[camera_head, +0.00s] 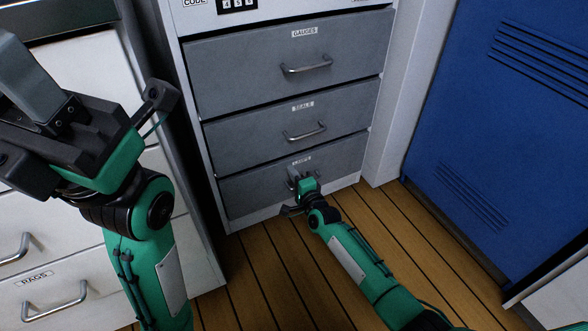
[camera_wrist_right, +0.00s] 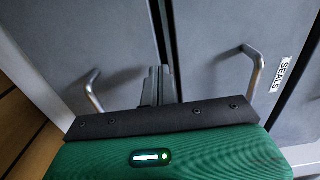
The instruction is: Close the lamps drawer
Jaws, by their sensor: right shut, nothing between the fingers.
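The lamps drawer (camera_head: 245,195) is the bottom drawer of the grey cabinet, its label too blurred to read. Its front looks about flush with the drawers above; I cannot tell whether a small gap remains. My right gripper (camera_head: 295,175) is shut and empty in front of it, hiding most of its handle. In the right wrist view the gripper fingers (camera_wrist_right: 156,84) are together near the seam between the bottom drawer (camera_wrist_right: 60,50) with its handle (camera_wrist_right: 93,90) and the seals drawer.
The seals drawer (camera_head: 260,130) and gauges drawer (camera_head: 240,70) above look shut. A white drawer unit (camera_head: 75,265) stands left, a blue locker (camera_head: 450,130) right. Open wooden floor (camera_head: 265,280) lies in front.

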